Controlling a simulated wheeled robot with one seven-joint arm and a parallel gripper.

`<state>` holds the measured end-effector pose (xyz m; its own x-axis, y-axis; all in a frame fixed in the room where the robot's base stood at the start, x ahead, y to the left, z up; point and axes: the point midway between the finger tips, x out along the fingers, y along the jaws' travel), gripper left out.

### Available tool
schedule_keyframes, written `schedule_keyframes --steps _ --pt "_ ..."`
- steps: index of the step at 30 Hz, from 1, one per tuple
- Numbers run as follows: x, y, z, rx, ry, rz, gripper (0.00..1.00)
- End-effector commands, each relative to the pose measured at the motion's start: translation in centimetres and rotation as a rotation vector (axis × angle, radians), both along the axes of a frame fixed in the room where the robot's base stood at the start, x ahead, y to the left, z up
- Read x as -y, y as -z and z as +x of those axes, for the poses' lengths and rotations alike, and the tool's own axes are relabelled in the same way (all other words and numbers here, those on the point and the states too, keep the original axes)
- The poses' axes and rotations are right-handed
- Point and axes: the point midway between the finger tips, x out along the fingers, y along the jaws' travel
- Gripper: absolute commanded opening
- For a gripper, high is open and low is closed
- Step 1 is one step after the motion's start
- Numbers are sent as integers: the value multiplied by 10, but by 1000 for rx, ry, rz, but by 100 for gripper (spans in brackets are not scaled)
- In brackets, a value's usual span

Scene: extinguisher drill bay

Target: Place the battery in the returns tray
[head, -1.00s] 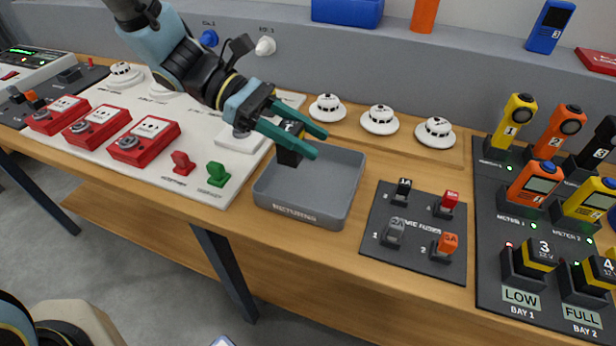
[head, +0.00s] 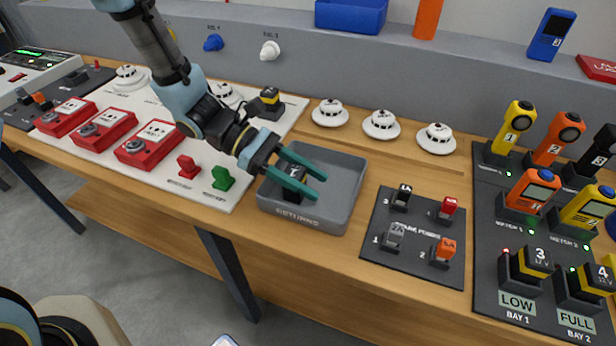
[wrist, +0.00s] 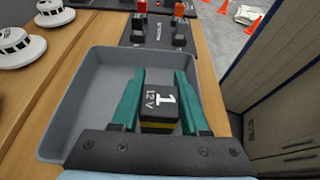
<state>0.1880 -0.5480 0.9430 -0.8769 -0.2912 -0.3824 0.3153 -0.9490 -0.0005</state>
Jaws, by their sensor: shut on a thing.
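The battery (wrist: 160,108) is a black block with a yellow band, marked 1 and 12V. My gripper (wrist: 159,74) is shut on it, with a green finger on each side. In the head view the dark battery (head: 291,168) is partly hidden by the fingers of my gripper (head: 318,185). The grey returns tray (head: 345,172) lies on the wooden bench, and the battery is low inside it, towards its left side. I cannot tell whether it touches the tray floor. The tray's rim also shows in the wrist view (wrist: 62,110).
A black fuse panel (head: 418,232) is right of the tray. A red key (head: 188,167) and a green key (head: 222,178) stand on the white board to its left. Another yellow-and-black block (head: 269,97) sits behind. White detectors (head: 330,113) line the back. The tray's right part is empty.

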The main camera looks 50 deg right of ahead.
Motion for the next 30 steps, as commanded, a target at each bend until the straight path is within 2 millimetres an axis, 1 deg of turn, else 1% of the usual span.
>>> schedule_keyframes --steps 2,3,10,11,17,20,23,26,30 --pt "0 3 0 -1 0 0 0" --pt "0 3 0 -1 0 0 47" --pt "0 2 0 0 0 0 73" --pt "0 2 0 0 0 0 75" --pt "0 2 0 0 0 0 75" --pt "0 -2 0 1 0 0 75" --pt "-2 -3 10 2 -5 -1 75" --pt "-7 -9 26 3 -5 -2 75" --pt "-16 -21 53 3 -4 -4 75"
